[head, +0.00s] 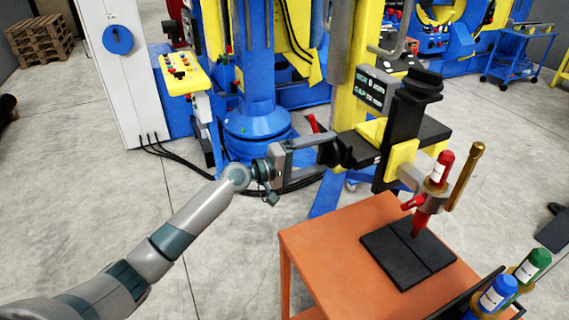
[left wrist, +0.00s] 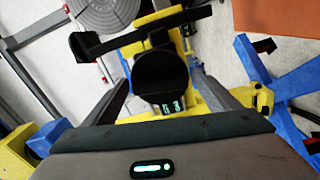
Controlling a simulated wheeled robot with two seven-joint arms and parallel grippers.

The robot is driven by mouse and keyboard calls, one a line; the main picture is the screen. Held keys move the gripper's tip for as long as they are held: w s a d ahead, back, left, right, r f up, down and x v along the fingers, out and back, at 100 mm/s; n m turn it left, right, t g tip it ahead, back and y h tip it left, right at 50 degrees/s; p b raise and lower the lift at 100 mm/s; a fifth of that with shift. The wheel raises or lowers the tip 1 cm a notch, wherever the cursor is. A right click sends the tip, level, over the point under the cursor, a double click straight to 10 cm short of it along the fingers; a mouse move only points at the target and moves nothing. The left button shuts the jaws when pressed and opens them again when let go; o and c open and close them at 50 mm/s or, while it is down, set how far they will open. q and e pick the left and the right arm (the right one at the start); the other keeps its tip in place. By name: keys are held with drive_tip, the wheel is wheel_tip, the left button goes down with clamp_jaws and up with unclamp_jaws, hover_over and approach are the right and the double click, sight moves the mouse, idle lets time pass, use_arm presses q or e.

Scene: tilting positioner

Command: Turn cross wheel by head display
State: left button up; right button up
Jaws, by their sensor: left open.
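The head display (head: 371,88) is a dark panel with pale green text on the yellow column. The black cross wheel (head: 405,125) is beside it, seen nearly edge-on, with thick arms. My left gripper (head: 326,146) is at the wheel's left side, close to a black arm end. In the left wrist view the wheel's round black part (left wrist: 160,72) lies between the two spread fingers of my left gripper (left wrist: 160,82). Whether the fingers touch it cannot be told. My right gripper is not in view.
An orange table (head: 340,240) with a black plate (head: 408,255) stands at the front right. A red torch-like tool (head: 430,195) hangs above it. Blue and green bottles (head: 497,292) are at the lower right. A yellow button box (head: 185,75) stands left.

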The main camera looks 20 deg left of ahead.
use_arm(q)
drive_tip(key=b+v, duration=0.6)
drive_tip(key=v, duration=1)
drive_tip(key=shift+s+a+b, duration=0.3)
drive_tip(key=shift+b, duration=0.1)
